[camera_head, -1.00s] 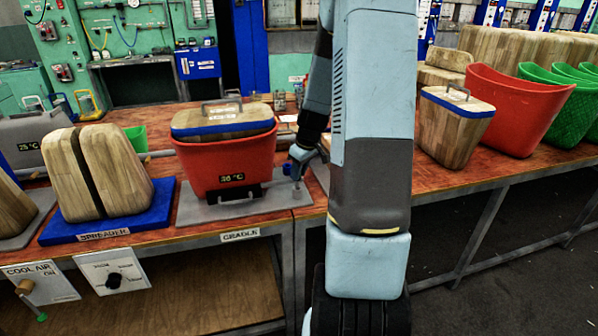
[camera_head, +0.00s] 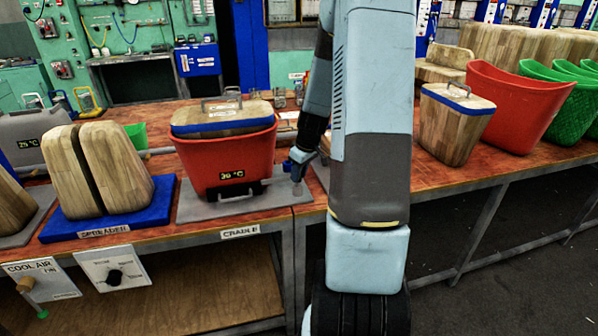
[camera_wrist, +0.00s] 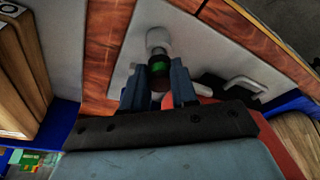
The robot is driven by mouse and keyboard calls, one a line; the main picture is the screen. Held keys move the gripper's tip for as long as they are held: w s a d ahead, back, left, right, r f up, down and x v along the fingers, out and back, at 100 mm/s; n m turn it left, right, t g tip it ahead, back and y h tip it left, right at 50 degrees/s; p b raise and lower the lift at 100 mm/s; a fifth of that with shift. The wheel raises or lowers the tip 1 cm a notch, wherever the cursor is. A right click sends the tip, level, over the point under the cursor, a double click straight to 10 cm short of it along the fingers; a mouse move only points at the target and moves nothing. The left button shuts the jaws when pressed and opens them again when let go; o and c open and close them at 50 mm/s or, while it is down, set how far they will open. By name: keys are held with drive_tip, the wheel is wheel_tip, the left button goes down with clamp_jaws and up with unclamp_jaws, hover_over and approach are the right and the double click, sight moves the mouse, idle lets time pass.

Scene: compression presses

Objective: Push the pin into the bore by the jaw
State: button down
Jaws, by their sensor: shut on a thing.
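My gripper (camera_wrist: 158,88) is shut on a small dark pin with a green band (camera_wrist: 160,69), seen between the two blue-grey fingers in the wrist view. A pale grey round post (camera_wrist: 158,38) stands just beyond the pin, in line with it. I cannot tell whether they touch. In the head view my gripper (camera_head: 297,162) is low at the right end of the grey cradle plate (camera_head: 222,207), beside the red bucket (camera_head: 228,160). The bucket holds a wooden block with a blue-edged lid (camera_head: 221,117). The bore is not clearly visible; the fingers hide the pin in the head view.
A spreader with two wooden halves (camera_head: 98,172) stands left on a blue base. Right of my arm are a wooden block (camera_head: 452,130), another red bucket (camera_head: 515,110) and green buckets (camera_head: 567,108). The bench front edge lies close below the cradle.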

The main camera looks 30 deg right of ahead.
drive_tip(key=shift+f, duration=0.55)
drive_tip(key=c, duration=0.8)
unclamp_jaws()
drive_tip(key=shift+d, duration=0.1)
drive_tip(key=shift+r, duration=0.1)
drive_tip(key=v, duration=1.3)
drive_tip(key=shift+s+r, duration=0.2)
drive_tip(key=shift+r, duration=0.1)
drive_tip(key=shift+a, duration=0.2)
drive_tip(key=s+a+r+m+t+h, duration=0.1)
drive_tip(key=s+a+r, duration=0.35)
drive_tip(key=a, duration=0.25)
drive_tip(key=s+a+r+m, duration=0.1)
drive_tip(key=s+a+r, duration=0.3)
drive_tip(key=a+r, duration=0.2)
drive_tip(key=s+a+r, duration=0.1)
drive_tip(key=s+a, duration=0.1)
drive_tip(key=s, duration=0.2)
drive_tip(key=s+a+r+m+t, duration=0.1)
drive_tip(key=s+a+r, duration=0.1)
drive_tip(key=s, duration=0.2)
drive_tip(key=s+a+r+m+t, duration=0.1)
drive_tip(key=s+a, duration=0.2)
drive_tip(key=s, duration=0.2)
drive_tip(key=shift+a+r, duration=0.1)
drive_tip(key=shift+r, duration=0.1)
